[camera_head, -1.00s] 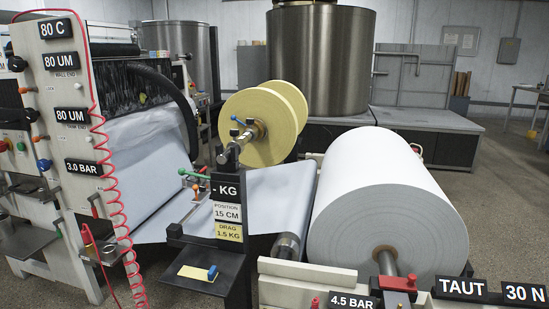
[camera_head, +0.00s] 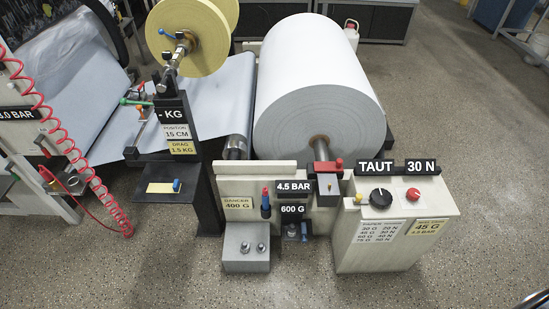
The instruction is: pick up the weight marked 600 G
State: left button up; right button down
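A black label reading 600 G (camera_head: 292,209) sits low on the front of the cream machine frame, under the 4.5 BAR sign. Two small metal knobbed pieces stand on a grey block (camera_head: 246,264) to the left, with no readable marking. A yellowish label above that block reads DANCER 400 G (camera_head: 238,204). Neither of my grippers is in view.
A large white paper roll (camera_head: 312,85) lies behind the frame. A control box (camera_head: 385,247) with a black dial and red button stands to the right. A black post (camera_head: 205,190) with a small shelf stands left. The speckled floor (camera_head: 180,280) in front is clear.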

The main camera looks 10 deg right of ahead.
aim_at(292, 229)
jog(key=z, duration=1.35)
jog(key=k+j+z, duration=0.7)
jog(key=i, duration=0.1)
